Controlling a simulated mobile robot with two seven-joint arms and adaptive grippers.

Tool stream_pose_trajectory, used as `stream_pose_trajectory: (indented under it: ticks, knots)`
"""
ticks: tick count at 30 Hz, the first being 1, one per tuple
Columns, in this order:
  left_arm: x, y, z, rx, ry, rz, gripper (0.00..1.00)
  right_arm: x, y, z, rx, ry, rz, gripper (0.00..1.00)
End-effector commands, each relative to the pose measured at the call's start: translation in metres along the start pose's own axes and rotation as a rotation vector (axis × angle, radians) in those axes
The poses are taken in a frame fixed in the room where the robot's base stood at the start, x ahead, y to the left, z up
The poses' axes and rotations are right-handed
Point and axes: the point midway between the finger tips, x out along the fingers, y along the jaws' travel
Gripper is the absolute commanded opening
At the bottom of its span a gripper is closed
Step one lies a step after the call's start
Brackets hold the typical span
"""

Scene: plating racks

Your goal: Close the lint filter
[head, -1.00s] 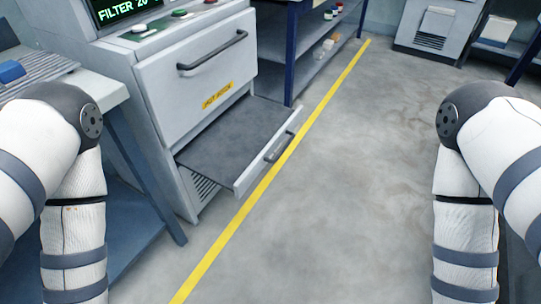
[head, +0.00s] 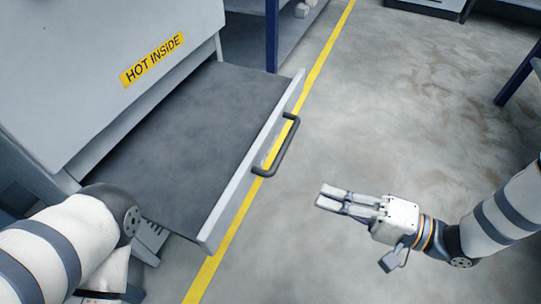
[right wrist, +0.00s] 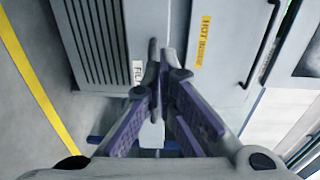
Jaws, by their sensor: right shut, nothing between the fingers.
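The lint filter (head: 215,95) is a wide drawer with a dark grey flat top, pulled out from under the machine's white door. Its pale front panel (head: 250,165) carries a dark bar handle (head: 280,147). My right gripper (head: 322,198) is to the right of the handle, apart from it, with fingers together and pointing left toward the drawer. In the right wrist view its fingers (right wrist: 153,62) are shut with nothing between them, in front of a partly hidden label (right wrist: 138,74). My left arm enters at lower left; its gripper is out of view.
The white door (head: 100,60) bears a yellow "HOT INSIDE" label (head: 152,60). A vented panel (right wrist: 100,40) shows in the right wrist view. A yellow floor line (head: 325,50) passes beneath the drawer front. The floor to the right is open. A blue shelf post (head: 271,35) stands behind.

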Motion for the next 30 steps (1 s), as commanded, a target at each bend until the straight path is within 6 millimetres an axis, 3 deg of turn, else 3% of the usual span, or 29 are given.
stream_pose_trajectory:
  ticks: [1, 7, 21, 30]
  knots:
    - [0.009, 0.0, -0.003, 0.001, -0.017, 0.0, 0.71, 0.0, 0.005, -0.004, 0.008, -0.024, -0.028, 0.0]
    - [0.01, 0.001, -0.002, 0.001, -0.021, 0.0, 0.71, 0.013, -0.008, -0.004, 0.013, -0.059, -0.06, 0.0]
    - [0.022, 0.002, -0.008, 0.003, -0.04, 0.0, 0.71, 0.112, -0.011, 0.003, 0.015, -0.058, -0.055, 0.0]
    - [0.026, 0.001, -0.008, 0.004, -0.049, 0.0, 0.71, 0.139, -0.014, 0.004, 0.014, -0.056, -0.054, 0.0]
